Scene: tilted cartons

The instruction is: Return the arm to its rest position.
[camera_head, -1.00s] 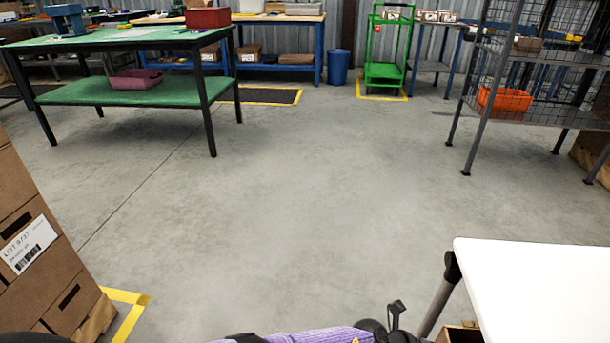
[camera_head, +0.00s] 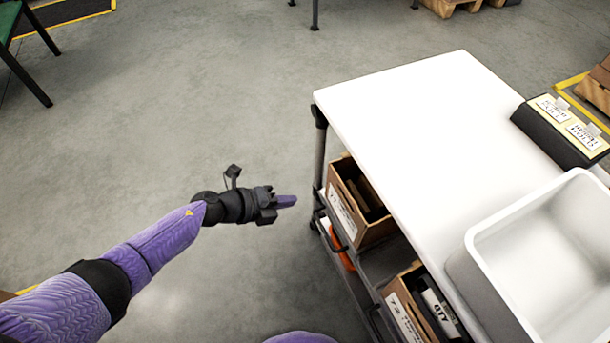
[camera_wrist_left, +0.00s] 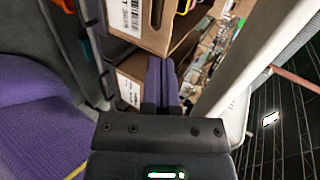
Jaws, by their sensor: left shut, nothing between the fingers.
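My left arm in its purple sleeve reaches in from the lower left of the head view. Its gripper (camera_head: 286,201) is shut and empty, over the open floor just left of the white table (camera_head: 420,100). In the left wrist view the two purple fingers (camera_wrist_left: 162,82) lie together with nothing between them. Beyond them are cardboard cartons (camera_wrist_left: 140,25) with white labels. My right gripper is not in view.
Under the table, cardboard cartons (camera_head: 352,225) and (camera_head: 405,310) sit on a shelf close to the gripper. A white bin (camera_head: 480,250) and a dark sign holder (camera_head: 540,132) with cards are on the tabletop. The floor (camera_head: 200,110) beyond the arm is clear.

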